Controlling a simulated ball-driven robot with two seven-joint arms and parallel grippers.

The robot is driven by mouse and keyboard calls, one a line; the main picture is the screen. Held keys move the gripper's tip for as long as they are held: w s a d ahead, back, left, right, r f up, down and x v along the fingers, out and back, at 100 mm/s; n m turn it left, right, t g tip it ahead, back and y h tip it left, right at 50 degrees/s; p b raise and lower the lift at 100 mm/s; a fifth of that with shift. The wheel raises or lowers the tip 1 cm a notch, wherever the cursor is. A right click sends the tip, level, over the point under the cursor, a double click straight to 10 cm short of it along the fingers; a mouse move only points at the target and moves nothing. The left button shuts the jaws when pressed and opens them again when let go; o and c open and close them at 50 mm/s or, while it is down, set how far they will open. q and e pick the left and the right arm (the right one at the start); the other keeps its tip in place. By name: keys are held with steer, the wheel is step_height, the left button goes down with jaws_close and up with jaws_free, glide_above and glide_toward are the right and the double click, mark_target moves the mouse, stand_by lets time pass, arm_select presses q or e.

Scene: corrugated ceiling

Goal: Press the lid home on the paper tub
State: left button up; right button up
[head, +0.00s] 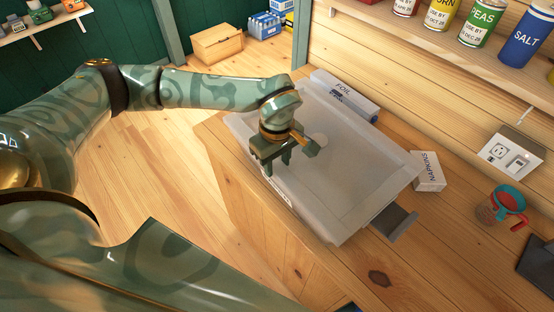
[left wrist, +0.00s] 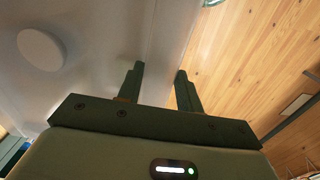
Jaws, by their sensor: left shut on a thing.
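The paper tub (head: 312,222) is a wide, pale, translucent box on the wooden counter, with a printed label on its near left side. Its pale lid (head: 350,165) lies flat across the top, with a round white disc (left wrist: 41,49) on it. I cannot tell whether the rim is fully seated. My left gripper (head: 277,165) is at the lid's left edge. In the left wrist view its two fingers (left wrist: 160,80) straddle that edge, shut on it. Whether the tub wall is also between them is hidden. My right gripper is not in view.
A foil box (head: 345,95) lies behind the tub. A napkins box (head: 428,172) and a red-and-teal measuring cup (head: 502,205) stand to the right. A grey flat piece (head: 392,222) sticks out beside the tub. Cans (head: 480,25) line the shelf above. The front right counter is mostly clear.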

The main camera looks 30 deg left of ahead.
arm_select(q)
steer(key=shift+f, duration=0.2)
stand_by(0.5)
steer(key=o, duration=1.7)
steer(key=shift+o, duration=0.2)
steer(key=shift+r+p, duration=3)
steer(key=shift+r, duration=0.55)
jaws_close()
